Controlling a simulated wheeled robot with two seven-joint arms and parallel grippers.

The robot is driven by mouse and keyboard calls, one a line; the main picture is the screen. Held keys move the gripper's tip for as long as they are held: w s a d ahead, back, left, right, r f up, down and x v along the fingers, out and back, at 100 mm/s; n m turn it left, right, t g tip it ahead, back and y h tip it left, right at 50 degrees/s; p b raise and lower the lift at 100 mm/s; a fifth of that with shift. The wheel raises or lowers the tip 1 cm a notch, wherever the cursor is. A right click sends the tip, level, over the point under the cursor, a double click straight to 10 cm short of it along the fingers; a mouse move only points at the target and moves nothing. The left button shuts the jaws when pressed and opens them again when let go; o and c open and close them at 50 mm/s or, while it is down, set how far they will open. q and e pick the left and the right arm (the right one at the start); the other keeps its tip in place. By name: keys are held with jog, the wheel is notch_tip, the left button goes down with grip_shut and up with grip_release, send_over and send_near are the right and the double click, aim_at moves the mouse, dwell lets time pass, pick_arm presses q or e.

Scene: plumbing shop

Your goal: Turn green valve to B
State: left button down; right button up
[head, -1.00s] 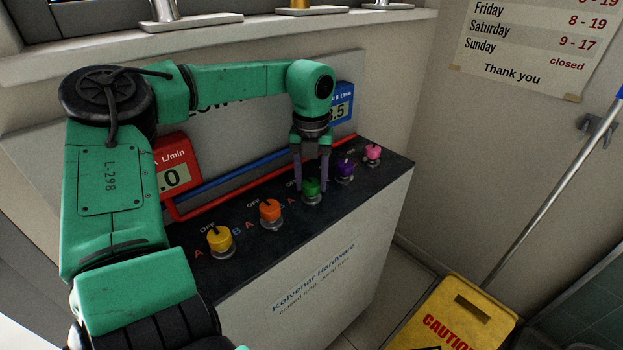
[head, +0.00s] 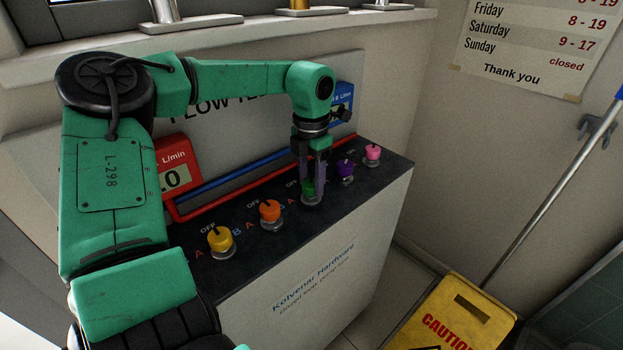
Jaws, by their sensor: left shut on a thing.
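The green valve (head: 307,188) is the middle knob in a row on the dark top of the flow test bench (head: 250,232). My left gripper (head: 313,192) points down over it from above. Its two fingers are shut on the green knob, one on each side, and cover much of it. The knob's pointer and its nearby letter marks are mostly hidden by the fingers, so I cannot tell its setting. My right gripper is not in view.
A yellow knob (head: 220,240) and an orange knob (head: 270,211) stand to the left. A purple knob (head: 345,168) and a pink knob (head: 373,152) stand close on the right. A yellow caution sign (head: 457,312) stands on the floor at right.

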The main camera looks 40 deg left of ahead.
aim_at(311, 183)
pick_arm(q)
jog(key=shift+w+r+m, duration=0.1)
jog(key=shift+r+m, duration=0.05)
jog(key=shift+m, duration=1.15)
jog(key=shift+c, duration=1.4)
grip_release()
notch_tip(311, 183, up, 15)
jog(key=shift+f+p, duration=0.2)
jog(key=shift+p, duration=0.1)
